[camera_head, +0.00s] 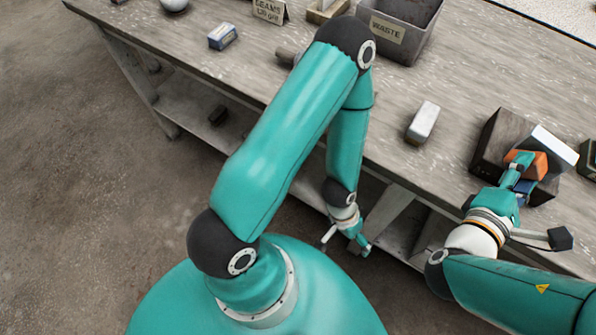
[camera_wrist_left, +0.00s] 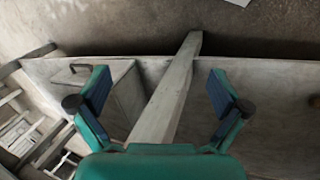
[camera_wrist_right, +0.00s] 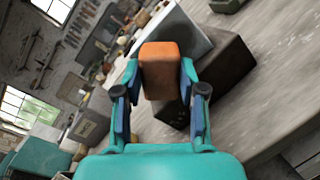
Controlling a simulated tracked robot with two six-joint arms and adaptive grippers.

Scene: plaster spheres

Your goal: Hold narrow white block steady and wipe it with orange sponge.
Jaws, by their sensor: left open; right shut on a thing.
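A narrow white block (camera_head: 424,121) lies on the table, right of centre in the head view. Neither gripper touches it. My right gripper (camera_head: 519,172) is shut on the orange sponge (camera_head: 538,163). In the right wrist view the sponge (camera_wrist_right: 160,70) sits between the fingers, beside a dark box (camera_wrist_right: 222,75) and a larger white-topped block (camera_wrist_right: 190,32). Whether the sponge touches these is unclear. My left gripper (camera_head: 347,240) is open and empty, in front of the table edge and low. In the left wrist view its fingers (camera_wrist_left: 160,95) are spread wide.
The dark box (camera_head: 495,140) and white-topped block (camera_head: 554,147) stand at the table's right. A grey waste bin (camera_head: 420,42), a sign (camera_head: 270,10) and a small white-and-blue box (camera_head: 222,36) are farther back. Table around the narrow block is clear.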

